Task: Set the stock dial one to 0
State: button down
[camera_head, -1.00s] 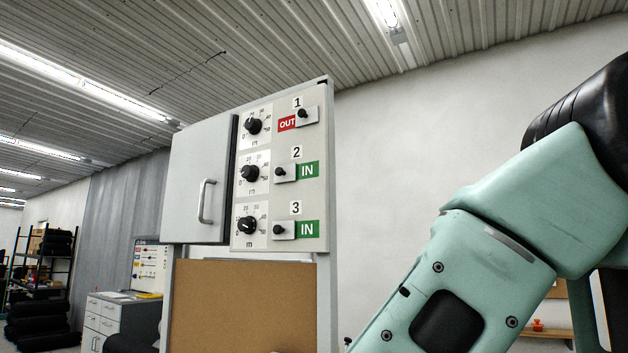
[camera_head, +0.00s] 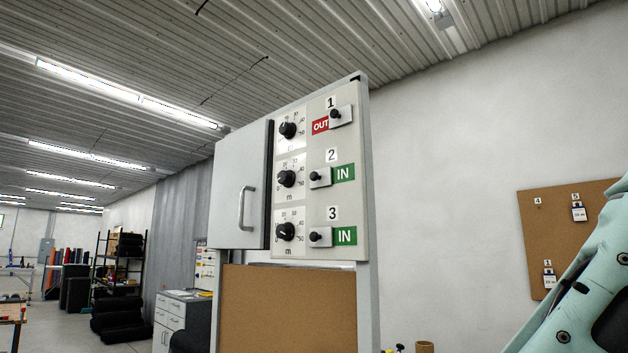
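The stock dial one (camera_head: 288,130) is a black knob on a white scale plate, in the top row of the panel (camera_head: 355,200), left of the label 1 and a red OUT sign (camera_head: 320,126). Its exact setting is too small to read. Dial two (camera_head: 287,179) and dial three (camera_head: 286,231) sit below it, each beside a green IN sign. My arm shows at the right edge, well away from the panel. My gripper is not in the picture.
A grey door with a handle (camera_head: 246,208) is left of the dials. A brown board (camera_head: 290,305) is below the panel. A pegboard with tags (camera_head: 560,230) hangs on the right wall. Drawers (camera_head: 182,318) and a shelf rack (camera_head: 118,260) stand at the left. Wall space right of the panel is clear.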

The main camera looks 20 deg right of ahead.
aim_at(288, 130)
jog(key=z, duration=0.55)
jog(key=j+z, duration=1.05)
jog(key=z, duration=0.15)
jog(key=k+j+z, duration=0.1)
jog(key=j+z, duration=0.3)
